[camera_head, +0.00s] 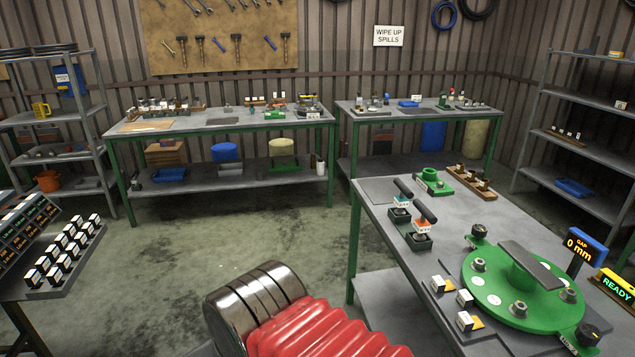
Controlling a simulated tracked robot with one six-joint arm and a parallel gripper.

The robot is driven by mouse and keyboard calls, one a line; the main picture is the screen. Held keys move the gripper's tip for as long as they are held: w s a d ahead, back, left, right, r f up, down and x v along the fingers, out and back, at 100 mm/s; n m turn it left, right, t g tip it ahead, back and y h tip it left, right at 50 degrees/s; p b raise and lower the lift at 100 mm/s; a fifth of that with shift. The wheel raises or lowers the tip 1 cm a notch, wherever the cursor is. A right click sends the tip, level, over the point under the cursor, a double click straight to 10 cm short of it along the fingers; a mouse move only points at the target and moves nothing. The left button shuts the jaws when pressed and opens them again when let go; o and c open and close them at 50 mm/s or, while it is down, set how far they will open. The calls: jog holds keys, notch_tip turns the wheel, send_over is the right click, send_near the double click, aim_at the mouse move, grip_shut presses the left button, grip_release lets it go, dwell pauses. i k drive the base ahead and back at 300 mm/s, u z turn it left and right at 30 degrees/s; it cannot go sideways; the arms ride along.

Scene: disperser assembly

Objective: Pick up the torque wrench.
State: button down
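I cannot single out the torque wrench for certain. Two upright tools with black T-like handles stand in dark square holders on the near right bench. The farther tool (403,190) has a teal band, and the nearer tool (424,217) has an orange and white band. They may be torque wrenches, but they are too small to tell. A red bellows and dark metal rings at the bottom centre look like part of my arm. My gripper's fingers are not in view, and nothing is seen touching the tools.
The near right bench (382,247) carries a round green fixture (487,292), small white-topped blocks and a "0 mm" gap display (579,246). A rack of labelled blocks (62,250) stands at left. Two benches line the back wall. The floor (230,240) between is clear.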

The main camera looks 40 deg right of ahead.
aim_at(422, 225)
jog(key=z, duration=3.1)
